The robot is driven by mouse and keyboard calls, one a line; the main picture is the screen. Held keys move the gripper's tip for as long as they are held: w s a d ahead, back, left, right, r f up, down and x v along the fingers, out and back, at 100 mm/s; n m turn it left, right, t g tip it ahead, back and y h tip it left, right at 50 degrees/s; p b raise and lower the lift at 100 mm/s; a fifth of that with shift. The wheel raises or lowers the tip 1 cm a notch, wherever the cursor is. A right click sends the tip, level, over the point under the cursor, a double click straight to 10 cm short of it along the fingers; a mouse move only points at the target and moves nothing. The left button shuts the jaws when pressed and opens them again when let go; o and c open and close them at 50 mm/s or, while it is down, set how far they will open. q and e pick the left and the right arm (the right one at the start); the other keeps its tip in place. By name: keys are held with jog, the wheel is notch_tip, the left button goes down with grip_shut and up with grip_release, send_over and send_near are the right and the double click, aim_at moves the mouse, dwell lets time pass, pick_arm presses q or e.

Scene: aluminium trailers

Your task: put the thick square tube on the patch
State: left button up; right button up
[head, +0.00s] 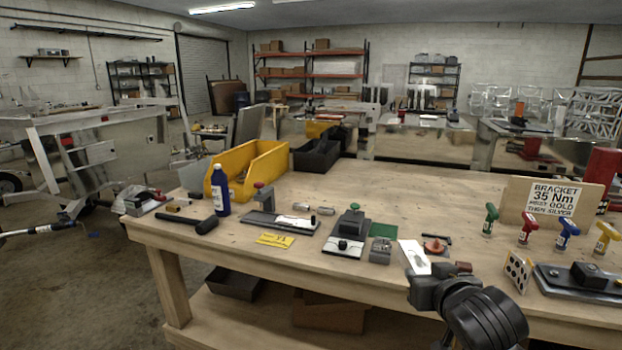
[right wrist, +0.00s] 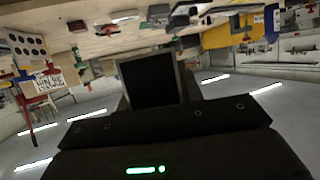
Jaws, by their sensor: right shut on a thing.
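My right gripper (head: 436,283) is above the front edge of the workbench, right of its middle. In the right wrist view a dark, square, hollow piece with grey walls, apparently the thick square tube (right wrist: 152,80), sits end-on at the jaws, which are shut on it. I cannot make the tube out clearly in the head view. A flat green square, apparently the patch (head: 383,230), lies on the bench to the left of and beyond the gripper, apart from it, with nothing on it. My left gripper is out of view.
A small grey metal block (head: 380,251) lies just in front of the green square. A black-and-grey fixture (head: 350,226) stands left of it. A white plate (head: 414,257) lies close to the gripper. A bracket sign (head: 552,203) and colored-handled tools stand right.

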dwell(0.3)
jog(key=f, duration=0.2)
jog(key=s+f, duration=0.1)
jog(key=f, duration=0.2)
jog(key=shift+s+f, duration=0.3)
jog(key=shift+f, duration=0.05)
